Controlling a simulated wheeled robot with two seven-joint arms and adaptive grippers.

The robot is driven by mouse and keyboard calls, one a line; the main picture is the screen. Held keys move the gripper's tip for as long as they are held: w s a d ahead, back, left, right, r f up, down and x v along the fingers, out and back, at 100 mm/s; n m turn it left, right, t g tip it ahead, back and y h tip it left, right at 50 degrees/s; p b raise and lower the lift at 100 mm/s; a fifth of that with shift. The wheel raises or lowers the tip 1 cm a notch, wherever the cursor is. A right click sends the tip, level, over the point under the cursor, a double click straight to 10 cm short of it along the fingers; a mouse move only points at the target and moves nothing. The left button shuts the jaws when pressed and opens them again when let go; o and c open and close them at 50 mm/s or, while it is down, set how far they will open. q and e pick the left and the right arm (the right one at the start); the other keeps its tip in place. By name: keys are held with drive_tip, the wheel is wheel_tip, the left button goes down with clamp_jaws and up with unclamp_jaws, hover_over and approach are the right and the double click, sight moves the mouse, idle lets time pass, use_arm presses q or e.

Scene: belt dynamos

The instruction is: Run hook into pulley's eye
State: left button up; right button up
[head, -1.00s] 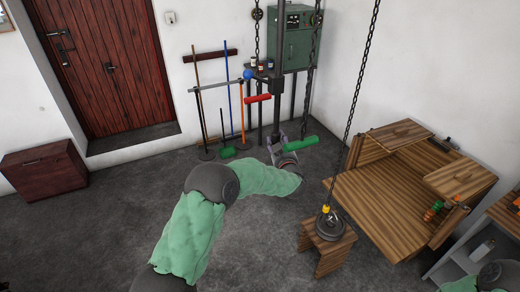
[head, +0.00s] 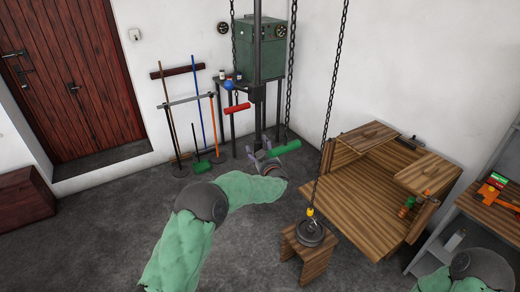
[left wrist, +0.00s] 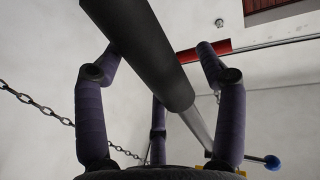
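A round dark pulley or weight (head: 311,232) sits on a small wooden stool (head: 312,262). A yellow fitting (head: 310,212) is directly above it, at the bottom of a long hanging chain (head: 331,105). The hook and eye are too small to tell apart. My right gripper is out of view.
A wooden bench (head: 370,205) stands right of the stool, then a shelf (head: 490,207). Bare floor lies left.

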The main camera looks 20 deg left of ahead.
use_arm(q)
drive_tip(key=v, duration=1.2)
drive_tip(key=shift+f, duration=0.1)
idle(0.9)
drive_tip(key=s+d+f+m+g+h+b, duration=0.1)
drive_tip(key=s+f+h+b, duration=0.2)
drive_tip(key=f, duration=0.9)
drive_tip(key=s+d+f+m+g+h+b, duration=0.1)
drive_tip(key=s+f+m+g+h+b, duration=0.15)
drive_tip(key=f, duration=0.85)
drive_tip(key=s+d+f+m+g+h+b, duration=0.1)
drive_tip(key=s+d+f+h+b, duration=0.2)
drive_tip(key=f, duration=0.9)
drive_tip(key=s+d+f+g+h+b, duration=0.1)
drive_tip(key=s+f+g+h+b, duration=0.35)
drive_tip(key=s+f, duration=1.1)
drive_tip(key=s+d+f+g+b, duration=0.1)
drive_tip(key=s+f+g+b, duration=0.1)
drive_tip(key=s, duration=0.5)
drive_tip(key=s+d+f+g+h+b, duration=0.1)
drive_tip(key=s+d+f+g+b, duration=0.1)
drive_tip(key=s, duration=0.6)
wheel_tip(320, 180, down, 3)
drive_tip(key=shift+r+g, duration=0.25)
drive_tip(key=shift+g, duration=0.45)
